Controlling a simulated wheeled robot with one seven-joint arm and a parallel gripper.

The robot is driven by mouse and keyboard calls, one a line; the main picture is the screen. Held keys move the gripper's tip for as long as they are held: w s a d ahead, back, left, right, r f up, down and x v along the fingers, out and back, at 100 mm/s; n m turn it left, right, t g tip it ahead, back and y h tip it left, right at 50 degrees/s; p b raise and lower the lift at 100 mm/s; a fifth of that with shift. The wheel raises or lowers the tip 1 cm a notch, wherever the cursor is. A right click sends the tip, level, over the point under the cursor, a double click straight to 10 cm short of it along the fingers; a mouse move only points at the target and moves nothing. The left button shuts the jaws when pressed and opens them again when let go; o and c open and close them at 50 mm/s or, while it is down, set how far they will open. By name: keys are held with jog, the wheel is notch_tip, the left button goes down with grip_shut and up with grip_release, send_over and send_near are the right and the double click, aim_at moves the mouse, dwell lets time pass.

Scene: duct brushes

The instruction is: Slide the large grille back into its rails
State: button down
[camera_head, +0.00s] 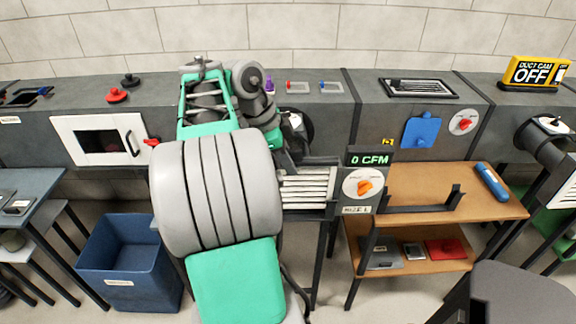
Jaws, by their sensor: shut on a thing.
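The large grille (308,188) shows white horizontal slats at the duct's front, left of the 0 CFM panel (368,180). Dark rails (312,161) run along its top and bottom edges. Its left part is hidden behind my arm, so how far it sits in the rails cannot be told. My gripper (286,160) is mostly hidden behind my arm's links, at the grille's left side. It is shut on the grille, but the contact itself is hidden.
A wooden bench (440,190) with a dark bracket and a blue cylinder (491,182) stands right of the panel. A blue bin (130,262) is on the floor at left. The long grey duct (330,110) runs along the wall. A dark grey object (515,295) fills the lower right.

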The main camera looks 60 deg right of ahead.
aim_at(289, 151)
jog(key=shift+s+a+f+g+y, duration=0.1)
jog(key=shift+a+f+g+y, duration=0.15)
jog(key=shift+f, duration=0.6)
jog(key=shift+s+a+f+g+y, duration=0.15)
jog(key=shift+a+f, duration=0.2)
jog(key=shift+f, duration=0.45)
jog(key=r+p, duration=0.2)
jog(key=d+r+p, duration=0.1)
jog(key=r+p, duration=0.3)
jog(key=shift+w+d+r, duration=0.15)
jog(key=shift+w+r, duration=0.15)
jog(key=shift+r, duration=0.05)
notch_tip(289, 151, up, 6)
jog(key=p, duration=0.6)
jog(key=shift+f, duration=0.25)
